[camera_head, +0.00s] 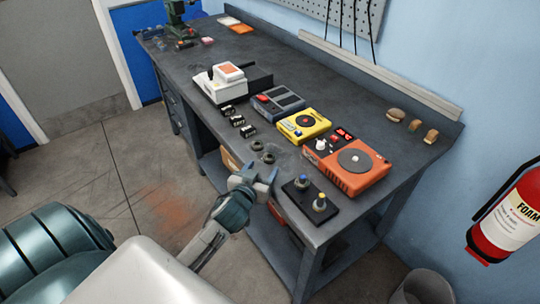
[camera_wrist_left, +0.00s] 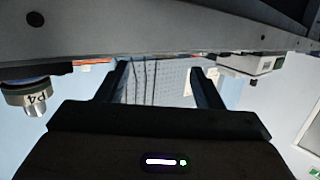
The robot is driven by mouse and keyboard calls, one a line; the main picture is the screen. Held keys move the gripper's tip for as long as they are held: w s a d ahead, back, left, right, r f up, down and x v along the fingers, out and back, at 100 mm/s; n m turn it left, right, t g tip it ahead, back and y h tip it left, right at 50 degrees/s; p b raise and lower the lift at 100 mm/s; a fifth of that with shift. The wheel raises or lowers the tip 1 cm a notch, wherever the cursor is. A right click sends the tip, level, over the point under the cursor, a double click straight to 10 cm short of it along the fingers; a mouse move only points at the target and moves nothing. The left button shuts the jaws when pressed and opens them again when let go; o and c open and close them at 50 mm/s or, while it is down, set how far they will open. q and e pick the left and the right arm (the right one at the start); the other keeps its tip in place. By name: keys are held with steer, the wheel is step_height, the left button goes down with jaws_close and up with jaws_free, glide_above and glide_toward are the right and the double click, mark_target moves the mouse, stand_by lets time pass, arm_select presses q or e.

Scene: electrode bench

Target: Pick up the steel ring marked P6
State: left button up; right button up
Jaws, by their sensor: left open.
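Two small dark steel rings, one at the back (camera_head: 257,145) and one at the front (camera_head: 268,158), lie on the bench near its front edge in the head view. Their marks are too small to read, so I cannot tell which is P6. My left gripper (camera_head: 259,174) is just in front of the rings at the bench edge, apart from them as far as I can see. In the left wrist view the jaws (camera_wrist_left: 161,80) are open with nothing between them. My right gripper is not in view.
A black board (camera_head: 310,208) with two knobbed cylinders sits right of the gripper. A cylinder marked P4 (camera_wrist_left: 27,98) shows upside down in the wrist view. An orange device (camera_head: 345,165), a yellow device (camera_head: 303,124) and several small black blocks (camera_head: 238,121) stand around.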

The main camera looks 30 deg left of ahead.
mark_target(268, 158)
arm_select(q)
steer(key=shift+w+a+f, duration=0.1)
steer(key=shift+w, duration=0.4)
steer(key=shift+w+a, duration=0.1)
steer(key=shift+w, duration=0.2)
steer(key=p+x, duration=0.2)
steer(key=x, duration=0.2)
steer(key=shift+a, duration=0.15)
steer(key=shift+w+f, duration=0.15)
steer(key=shift+w, duration=0.1)
steer(key=shift+c, duration=0.7)
steer(key=c, duration=1)
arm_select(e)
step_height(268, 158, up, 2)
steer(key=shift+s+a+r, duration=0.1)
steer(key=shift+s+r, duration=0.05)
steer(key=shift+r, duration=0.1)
